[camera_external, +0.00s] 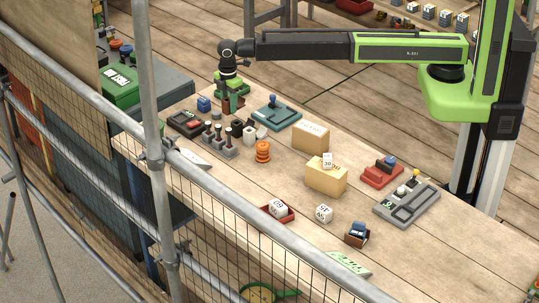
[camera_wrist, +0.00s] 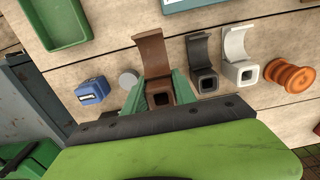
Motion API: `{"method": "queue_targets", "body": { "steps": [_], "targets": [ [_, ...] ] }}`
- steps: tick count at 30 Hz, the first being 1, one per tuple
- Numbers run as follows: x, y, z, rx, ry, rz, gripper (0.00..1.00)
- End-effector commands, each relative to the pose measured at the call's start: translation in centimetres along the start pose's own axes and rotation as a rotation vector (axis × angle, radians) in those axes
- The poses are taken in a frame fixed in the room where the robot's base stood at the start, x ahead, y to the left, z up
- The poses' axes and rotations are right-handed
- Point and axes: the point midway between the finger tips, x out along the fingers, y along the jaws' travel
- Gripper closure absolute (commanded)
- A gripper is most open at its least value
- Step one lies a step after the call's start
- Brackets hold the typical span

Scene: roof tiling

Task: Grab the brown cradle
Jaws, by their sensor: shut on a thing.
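The brown cradle (camera_wrist: 151,55) has a curved upright back and a square block with a hole at its near end. It lies between the two green fingers of my gripper (camera_wrist: 158,88) in the wrist view. The fingers are shut on the block part, one on each side. In the external view my gripper (camera_external: 232,98) points down at the far left end of the table, and the cradle is small and partly hidden there. I cannot tell whether it touches the table.
A dark grey cradle (camera_wrist: 203,62), a white cradle (camera_wrist: 238,52) and an orange spool (camera_wrist: 289,76) stand to the right. A blue block (camera_wrist: 92,90) and a grey disc (camera_wrist: 128,79) are to the left. Cardboard boxes (camera_external: 326,178) stand mid-table. Scaffolding (camera_external: 150,110) runs in front.

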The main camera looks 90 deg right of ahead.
Motion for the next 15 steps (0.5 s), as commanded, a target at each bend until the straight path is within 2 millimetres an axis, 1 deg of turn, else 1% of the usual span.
{"method": "queue_targets", "body": {
  "steps": [1,6,9,12,15],
  "targets": [
    [-1.4,0.2,1.4,0.002,0.0,0.0,1.0],
    [-3.7,1.4,5.0,0.001,0.0,0.0,1.0],
    [-4.7,2.1,6.8,0.0,0.0,0.0,1.0],
    [-5.3,2.5,8.0,0.0,0.0,0.0,1.0],
    [-5.5,2.8,8.6,-0.001,0.001,0.0,1.0]
  ]
}}
